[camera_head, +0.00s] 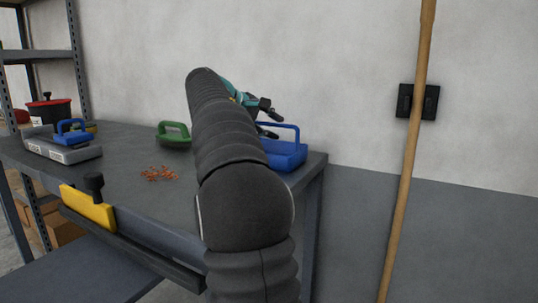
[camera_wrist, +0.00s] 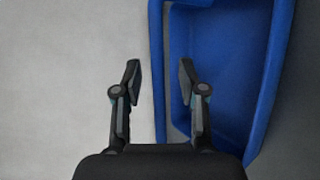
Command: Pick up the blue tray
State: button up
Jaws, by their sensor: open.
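The blue tray (camera_head: 288,155) with an upright loop handle sits at the right end of the dark grey table, partly hidden behind my arm in the head view. My gripper (camera_wrist: 158,75) is open, one finger left of that wall over pale grey and the other on the tray's inner side. I cannot tell whether the fingers touch it. In the head view my gripper (camera_head: 266,116) is beside the tray's handle, mostly hidden by my arm.
A yellow block (camera_head: 88,208) is at the front edge. A wooden pole (camera_head: 408,160) leans right.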

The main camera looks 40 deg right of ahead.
grip_shut()
dwell(0.3)
jog(key=shift+r, duration=0.45)
jog(key=r, duration=0.1)
jog(key=r+p, duration=0.1)
jog(key=r, duration=0.1)
jog(key=shift+s+a+r+p, duration=0.1)
jog(key=shift+s+r+p, duration=0.15)
jog(key=shift+r+p, duration=0.1)
jog(key=s+a+r, duration=0.5)
jog(key=s+r, duration=0.1)
jog(key=s, duration=0.4)
jog(key=shift+r, duration=0.25)
